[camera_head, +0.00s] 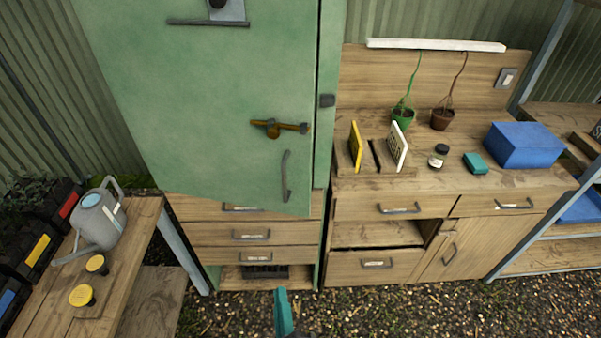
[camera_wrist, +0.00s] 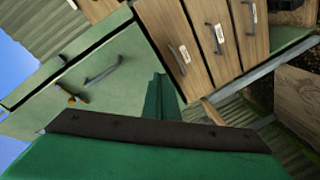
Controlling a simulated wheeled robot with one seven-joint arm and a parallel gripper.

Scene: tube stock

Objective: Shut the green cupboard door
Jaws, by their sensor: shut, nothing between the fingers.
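The green cupboard door (camera_head: 200,110) fills the upper left of the head view. Its right edge stands a little out from the green frame (camera_head: 329,60), with a dark gap between, so it looks slightly ajar. It carries a grey bar handle (camera_head: 286,176) and a brass latch (camera_head: 275,127). In the wrist view the door (camera_wrist: 50,120) is at the left, tilted, with its handle (camera_wrist: 101,75). My gripper (camera_head: 283,300) is low in front of the cupboard, below the door. Its teal fingers (camera_wrist: 160,98) are together and empty, apart from the door.
Wooden drawers (camera_head: 245,235) sit under the door. A workbench (camera_head: 455,180) at right holds potted plants, a blue box (camera_head: 523,145) and small items. A low bench (camera_head: 140,225) with a watering can (camera_head: 98,220) is at left. Gravel (camera_head: 400,310) in front is clear.

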